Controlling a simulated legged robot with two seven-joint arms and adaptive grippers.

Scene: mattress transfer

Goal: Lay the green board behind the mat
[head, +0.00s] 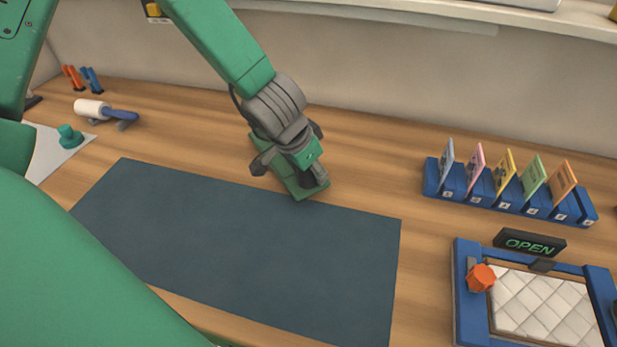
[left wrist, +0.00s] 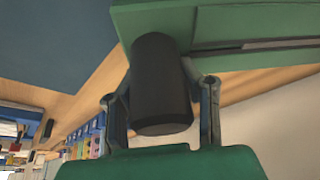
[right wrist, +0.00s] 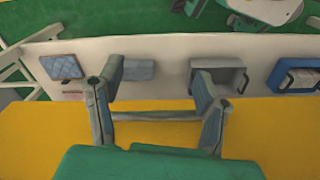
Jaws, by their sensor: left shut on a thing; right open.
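The green board (head: 312,188) is a narrow green piece on the table at the back edge of the dark blue-grey mat (head: 240,245). Its near end is by the mat's edge; whether it overlaps the mat or touches the table is unclear. My left gripper (head: 291,162) is over the board and hides much of it. In the left wrist view, the left gripper (left wrist: 161,88) is shut on a black cylindrical grip (left wrist: 160,95) joined to the board (left wrist: 240,30), which has a slot. My right gripper (right wrist: 156,82) is open and empty, away from the table.
A blue card rack (head: 510,195) stands at the back right. An OPEN sign (head: 530,243) and a blue frame (head: 468,300) with a white quilted pad are at front right. A white roller (head: 90,109) lies back left. Bare wood lies between mat and wall.

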